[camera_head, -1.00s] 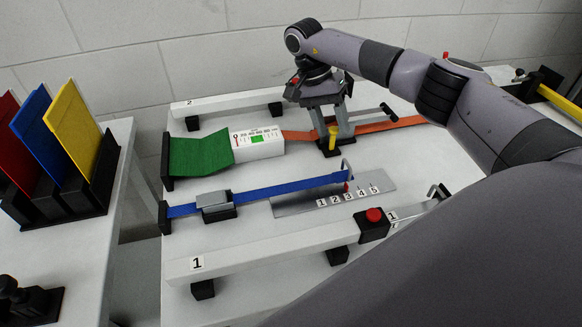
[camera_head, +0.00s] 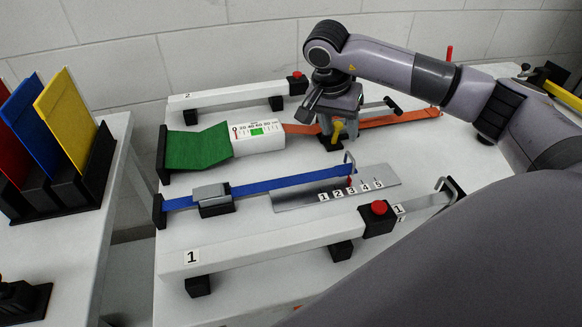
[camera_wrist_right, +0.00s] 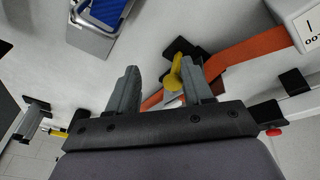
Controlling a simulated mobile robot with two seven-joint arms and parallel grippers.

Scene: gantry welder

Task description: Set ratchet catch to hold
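The ratchet catch, a small yellow lever (camera_head: 338,130) on a black block, sits on the orange strap (camera_head: 400,119) in the head view. It also shows as a yellow knob in the right wrist view (camera_wrist_right: 174,76). My right gripper (camera_head: 338,122) is down at the catch. In the right wrist view its two fingers (camera_wrist_right: 160,85) are apart. The yellow lever appears between them, much closer to the right-hand finger; I cannot tell whether they touch. Part of the catch is hidden by the gripper in the head view. My left gripper is not in view.
A white gauge box (camera_head: 258,139) and green strap (camera_head: 198,149) lie left of the catch. In front are a blue strap (camera_head: 270,186) and a numbered metal plate (camera_head: 295,198). White beams (camera_head: 270,242) with red buttons (camera_head: 379,207) run along both sides.

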